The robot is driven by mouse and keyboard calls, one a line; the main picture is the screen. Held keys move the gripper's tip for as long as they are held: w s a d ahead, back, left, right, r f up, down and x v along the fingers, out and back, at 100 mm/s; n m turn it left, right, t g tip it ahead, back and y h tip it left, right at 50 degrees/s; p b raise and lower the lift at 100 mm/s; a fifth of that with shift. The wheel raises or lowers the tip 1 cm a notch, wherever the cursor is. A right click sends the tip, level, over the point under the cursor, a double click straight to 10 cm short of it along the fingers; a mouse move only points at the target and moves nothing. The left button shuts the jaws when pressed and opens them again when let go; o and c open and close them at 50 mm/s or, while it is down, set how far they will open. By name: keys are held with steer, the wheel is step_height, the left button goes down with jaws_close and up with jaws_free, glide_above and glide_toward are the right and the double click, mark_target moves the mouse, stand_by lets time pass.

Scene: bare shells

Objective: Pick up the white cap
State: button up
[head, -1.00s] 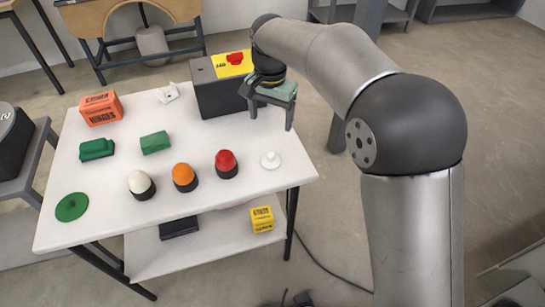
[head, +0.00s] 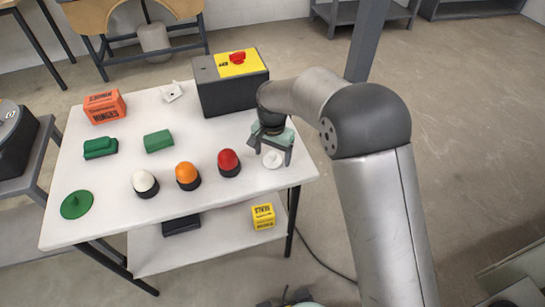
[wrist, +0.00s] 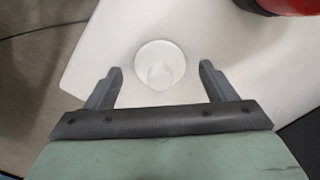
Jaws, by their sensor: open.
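The white cap (head: 272,159) is a small round disc with a raised knob, lying on the white table (head: 110,215) near its right edge. In the wrist view the cap (wrist: 160,64) sits just beyond and between the fingertips. My gripper (head: 272,151) is open and empty, low over the cap, with its fingers (wrist: 160,72) to either side. I cannot tell the exact height of the fingertips above the table.
A red dome (head: 228,162) stands left of the cap, then an orange dome (head: 186,175) and a white dome (head: 144,183). A dark box with a yellow top and red knob (head: 230,85) stands behind. The table's right edge is close to the cap.

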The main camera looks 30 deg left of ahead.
steer(key=shift+f, duration=0.35)
steer(key=c, duration=1)
steer(key=shift+c, duration=0.2)
steer(key=shift+r, duration=0.15)
